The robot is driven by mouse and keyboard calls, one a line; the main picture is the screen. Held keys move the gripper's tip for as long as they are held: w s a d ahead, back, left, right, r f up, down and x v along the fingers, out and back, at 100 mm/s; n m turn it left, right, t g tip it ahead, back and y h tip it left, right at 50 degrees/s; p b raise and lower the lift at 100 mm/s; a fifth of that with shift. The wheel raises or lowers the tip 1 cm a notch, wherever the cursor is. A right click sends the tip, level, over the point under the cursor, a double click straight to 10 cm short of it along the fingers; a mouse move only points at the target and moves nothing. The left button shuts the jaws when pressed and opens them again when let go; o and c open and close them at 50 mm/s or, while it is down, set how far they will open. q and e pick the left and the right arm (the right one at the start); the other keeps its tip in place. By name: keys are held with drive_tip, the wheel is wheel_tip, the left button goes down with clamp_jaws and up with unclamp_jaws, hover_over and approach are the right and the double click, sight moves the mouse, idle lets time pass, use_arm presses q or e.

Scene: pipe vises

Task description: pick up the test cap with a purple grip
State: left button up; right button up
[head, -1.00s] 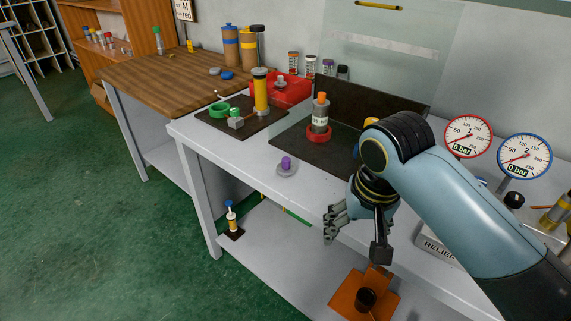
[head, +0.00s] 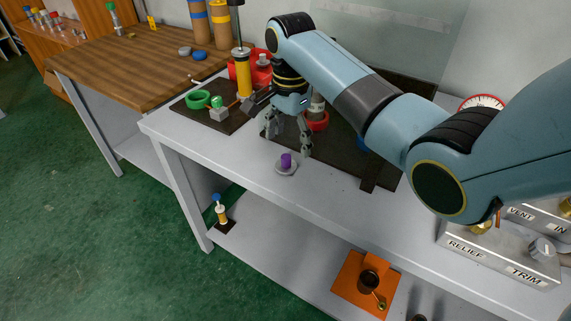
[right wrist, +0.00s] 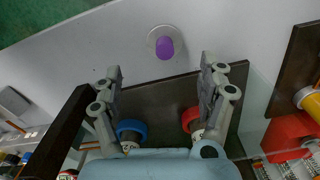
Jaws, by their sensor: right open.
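The test cap is a grey disc with a purple grip (head: 286,161) on top. It stands upright on the bare white bench (head: 215,152), near its front edge. In the right wrist view the cap (right wrist: 165,46) is in the upper middle, beyond my fingertips. My right gripper (head: 287,142) hangs over the bench just behind the cap, fingers pointing down. In the right wrist view my right gripper (right wrist: 161,75) is open with nothing between its fingers. The cap is apart from the fingers. My left gripper is not in view.
A dark mat behind the gripper bears a red ring vise (head: 317,122). Left of it, another mat holds a green ring (head: 198,99) and a yellow cylinder (head: 243,75). A red bin (head: 262,57) stands behind. The relief and trim box (head: 500,250) is at right.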

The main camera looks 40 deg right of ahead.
sight(286, 157)
drive_tip(key=shift+w+a+f, duration=0.1)
drive_tip(key=shift+w+f, duration=0.2)
drive_tip(key=shift+f, duration=0.25)
drive_tip(key=shift+w+a+f, duration=0.1)
drive_tip(key=shift+w+f, duration=0.15)
drive_tip(key=shift+f, duration=0.25)
drive_tip(key=f, duration=0.4)
drive_tip(key=shift+s+a+f, duration=0.1)
drive_tip(key=shift+s+f, duration=0.15)
drive_tip(key=shift+s, duration=0.05)
drive_tip(key=shift+w+f, duration=0.1)
drive_tip(key=shift+f, duration=0.1)
drive_tip(key=c, duration=1.4)
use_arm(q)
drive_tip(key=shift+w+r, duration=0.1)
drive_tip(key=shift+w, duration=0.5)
use_arm(e)
drive_tip(key=shift+o, duration=0.2)
drive_tip(key=shift+r, duration=0.15)
